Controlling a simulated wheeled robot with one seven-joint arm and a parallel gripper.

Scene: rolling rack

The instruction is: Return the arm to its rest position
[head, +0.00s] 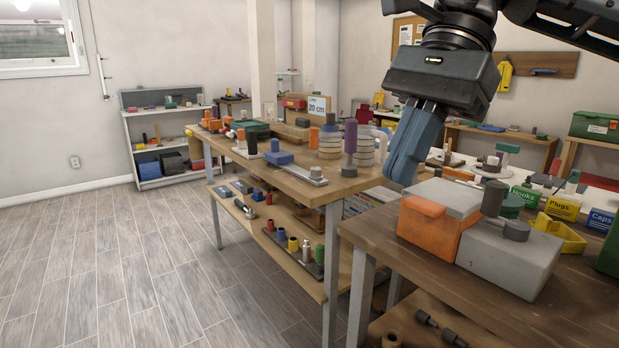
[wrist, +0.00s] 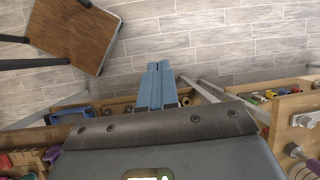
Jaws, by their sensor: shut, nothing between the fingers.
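My gripper (head: 402,178) hangs from the arm at the upper right of the head view. Its blue fingers point down and are closed together with nothing between them. In the head view they are in front of the gap between two wooden benches, left of an orange box (head: 428,222). In the wrist view my gripper (wrist: 160,66) shows its two blue fingers side by side, with the floor behind their tips. The upper part of my arm is cut off by the top edge of the head view.
The near bench (head: 385,234) holds the orange box, a grey box (head: 508,262) and a yellow bin (head: 560,234). The farther bench (head: 335,188) carries several pegs and ringed posts. A wooden stool (wrist: 76,32) shows in the wrist view. The floor (head: 110,265) at left is clear.

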